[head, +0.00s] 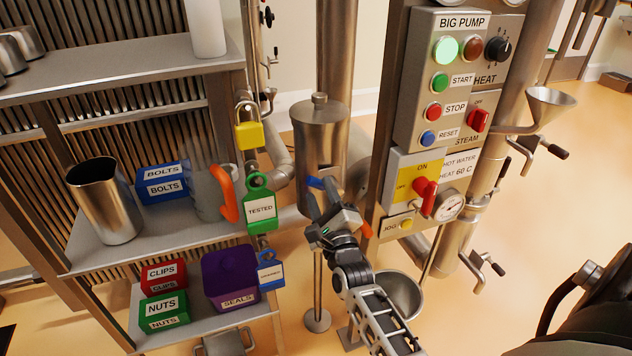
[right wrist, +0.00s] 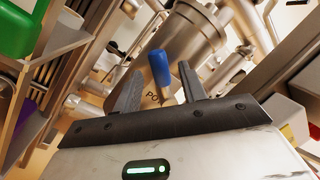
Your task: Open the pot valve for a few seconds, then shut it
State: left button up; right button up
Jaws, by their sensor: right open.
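The pot (head: 318,140) is a steel cylinder with a lid, in the middle of the head view. Its valve has a blue handle (head: 315,183), seen low on the pot's front. In the right wrist view the blue handle (right wrist: 159,68) points up between my fingers, above lettering that starts "PO" and is partly hidden. My right gripper (head: 332,200) is open at the handle, with a finger on either side (right wrist: 160,76) and visible gaps to both. I cannot tell how deep the handle sits between them. The valve body is largely hidden by my gripper. My left gripper is not in view.
A steel shelf (head: 190,232) with a jug, bins and hanging tags stands left. A control panel (head: 428,90) with buttons and a red-handled switch stands close right of my gripper. A steel bowl (head: 402,292) sits low beside my right arm.

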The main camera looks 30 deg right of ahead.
aim_at(317, 187)
jog(key=shift+x, duration=1.9)
grip_shut()
